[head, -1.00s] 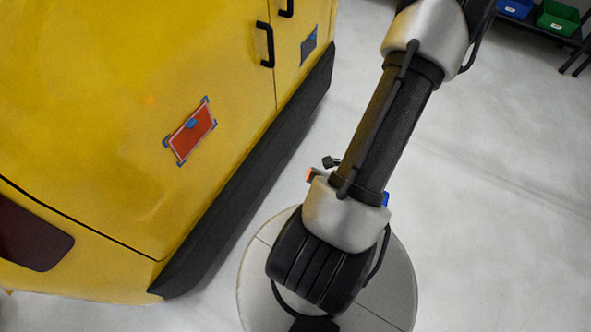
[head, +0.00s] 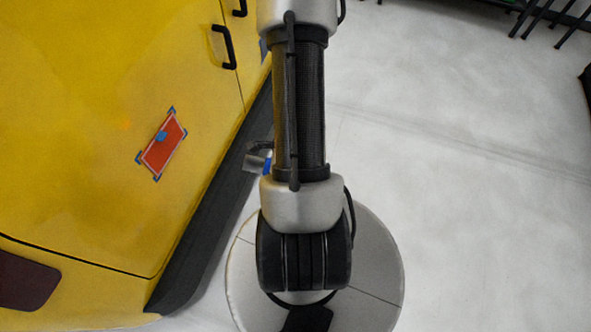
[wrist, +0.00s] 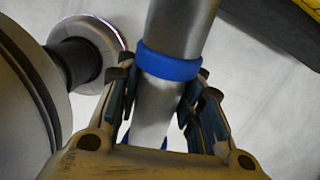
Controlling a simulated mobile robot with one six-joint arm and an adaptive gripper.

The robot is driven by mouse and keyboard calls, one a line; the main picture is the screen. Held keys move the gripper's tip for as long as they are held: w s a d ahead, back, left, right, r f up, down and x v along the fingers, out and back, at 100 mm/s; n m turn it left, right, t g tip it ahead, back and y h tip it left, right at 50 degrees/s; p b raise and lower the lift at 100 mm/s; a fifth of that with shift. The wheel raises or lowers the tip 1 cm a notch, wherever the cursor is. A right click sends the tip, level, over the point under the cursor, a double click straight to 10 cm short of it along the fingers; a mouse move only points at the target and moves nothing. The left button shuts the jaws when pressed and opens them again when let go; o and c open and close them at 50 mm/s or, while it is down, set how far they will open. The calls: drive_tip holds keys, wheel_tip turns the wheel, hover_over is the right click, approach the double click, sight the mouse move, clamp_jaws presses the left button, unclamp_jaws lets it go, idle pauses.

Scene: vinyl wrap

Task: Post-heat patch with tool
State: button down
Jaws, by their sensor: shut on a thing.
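The patch (head: 170,153) is a red-orange panel with a pale border on the yellow vehicle side. Blue tape marks its corners, and a small blue piece lies on it. My gripper (wrist: 163,88) is shut around a silver tubular tool (wrist: 177,30) with a blue band, one finger on each side. In the head view the tool (head: 257,163) shows only in part, left of my arm and apart from the patch. My arm hides most of the gripper there. The tool's working end cannot be made out.
The yellow vehicle (head: 80,130) fills the left, with black handles (head: 223,47) and a dark lower sill (head: 215,215) close to my arm. A dark rack (head: 545,15) stands at the far right. The grey floor (head: 450,200) on the right is clear.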

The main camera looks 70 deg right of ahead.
sight(249, 159)
drive_tip(key=w+p, duration=0.1)
drive_tip(key=w, duration=0.1)
drive_tip(key=w+a+r+p, duration=0.1)
drive_tip(key=w, duration=0.1)
drive_tip(key=w+a+p, duration=0.1)
drive_tip(key=w, duration=0.1)
drive_tip(key=shift+w+r+p, duration=0.35)
drive_tip(key=shift+r, duration=0.05)
drive_tip(key=shift+w+a+p, duration=0.15)
drive_tip(key=shift+w+p, duration=0.2)
drive_tip(key=shift+w, duration=0.35)
idle(1.8)
drive_tip(key=s+b, duration=0.1)
drive_tip(key=s, duration=0.1)
drive_tip(key=s+b, duration=0.3)
drive_tip(key=s, duration=0.1)
drive_tip(key=shift+s+d+f+b, duration=0.15)
drive_tip(key=shift+d+f+b, duration=0.1)
drive_tip(key=shift+f+b, duration=0.1)
drive_tip(key=s+d+p, duration=0.1)
drive_tip(key=s, duration=1.4)
drive_tip(key=shift+s+r, duration=0.35)
drive_tip(key=shift+s, duration=0.05)
